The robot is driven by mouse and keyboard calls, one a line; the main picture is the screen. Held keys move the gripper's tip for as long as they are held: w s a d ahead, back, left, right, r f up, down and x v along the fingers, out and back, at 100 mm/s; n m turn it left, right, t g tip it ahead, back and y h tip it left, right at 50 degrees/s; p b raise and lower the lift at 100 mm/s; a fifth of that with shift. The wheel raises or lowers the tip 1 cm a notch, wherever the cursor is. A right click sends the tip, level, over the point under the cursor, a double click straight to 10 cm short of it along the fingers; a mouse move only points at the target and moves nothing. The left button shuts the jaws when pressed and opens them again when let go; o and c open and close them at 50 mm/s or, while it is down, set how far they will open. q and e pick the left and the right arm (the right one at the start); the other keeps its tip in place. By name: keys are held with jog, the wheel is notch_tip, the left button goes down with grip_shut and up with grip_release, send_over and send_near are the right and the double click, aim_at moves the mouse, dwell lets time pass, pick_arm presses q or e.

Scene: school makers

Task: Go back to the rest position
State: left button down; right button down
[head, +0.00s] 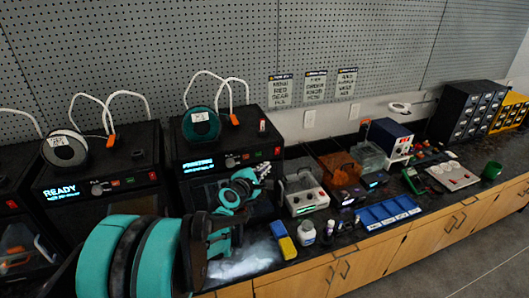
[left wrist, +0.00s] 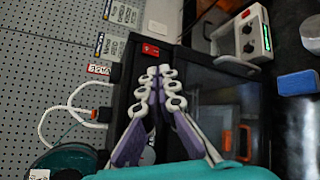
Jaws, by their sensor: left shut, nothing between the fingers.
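My left arm, teal and black, comes in from the lower left of the head view. Its gripper (head: 258,172) is in front of the printer with the lit display (head: 188,160). In the left wrist view the left gripper (left wrist: 158,74) has its fingertips together, with nothing between them. The fingers stand in front of the printer's dark front and top edge. My right gripper is in neither view.
A black counter over wooden cabinets (head: 420,245) runs to the right. Another printer marked READY (head: 100,185) stands left. Floor at lower right is clear.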

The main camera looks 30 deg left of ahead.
pick_arm(q)
jog(key=s+d+f+m+g+h+b, duration=0.25)
jog(key=s+d+m, duration=0.25)
jog(key=d+m, duration=0.25)
jog(key=s+d+f+m+g+h+b, duration=0.15)
jog(key=s+d+f+m+b, duration=0.3)
jog(key=d, duration=0.45)
jog(key=s+d+f+m+g+y+b, duration=0.1)
jog(key=s+f+m+g, duration=0.1)
jog(key=s+f+m, duration=0.3)
jog(key=s+d+f+m+g+y+b, duration=0.1)
jog(key=s+f+m, duration=0.3)
jog(key=s+m, duration=0.4)
jog(key=s+d+g+b, duration=0.1)
jog(key=s, duration=0.2)
jog(key=shift+s+d+f+y, duration=0.3)
jog(key=shift+f, duration=0.05)
